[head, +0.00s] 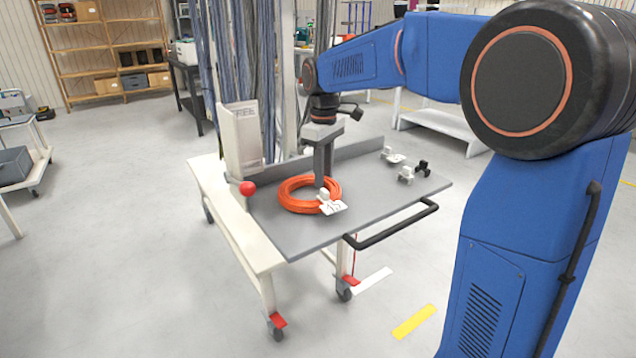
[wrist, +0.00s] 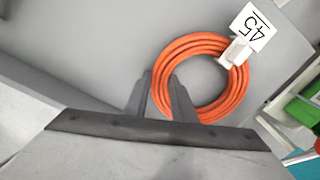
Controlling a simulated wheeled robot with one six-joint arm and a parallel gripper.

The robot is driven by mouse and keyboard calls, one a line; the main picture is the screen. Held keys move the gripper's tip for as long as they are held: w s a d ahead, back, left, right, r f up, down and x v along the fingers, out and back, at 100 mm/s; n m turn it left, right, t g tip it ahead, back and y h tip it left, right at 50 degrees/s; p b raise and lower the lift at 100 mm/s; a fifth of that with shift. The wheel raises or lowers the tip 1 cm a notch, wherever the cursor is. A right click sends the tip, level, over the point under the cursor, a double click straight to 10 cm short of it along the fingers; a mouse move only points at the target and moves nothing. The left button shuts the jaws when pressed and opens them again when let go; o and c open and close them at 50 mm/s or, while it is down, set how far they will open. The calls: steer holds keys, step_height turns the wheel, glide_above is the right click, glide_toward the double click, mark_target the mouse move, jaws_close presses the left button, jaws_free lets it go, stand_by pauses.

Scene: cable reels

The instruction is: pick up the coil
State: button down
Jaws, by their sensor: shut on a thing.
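An orange coil (head: 296,205) of cable lies on the grey top of a wheeled cart (head: 380,208). A white tag with a clip sits on its front right side; in the wrist view this tag (wrist: 253,27) reads 45. My gripper (head: 323,180) points down at the back right part of the coil. In the wrist view the coil (wrist: 240,85) shows as a ring, and my gripper (wrist: 160,88) has its two fingers at its lower left side, shut on the coil's strands. The fingertips are partly hidden. I cannot tell whether the coil is clear of the surface.
White clips (head: 405,174) and a black clip (head: 423,168) stand at the cart's right rear. A red ball-shaped knob (head: 247,188) is at the left edge, near an upright beige panel (head: 241,140). A black handle (head: 390,226) runs along the right front edge.

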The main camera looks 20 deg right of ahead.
step_height(320, 180, up, 10)
stand_by(0.5)
steer(key=shift+s+f, duration=0.1)
steer(key=shift+f, duration=0.05)
stand_by(0.7)
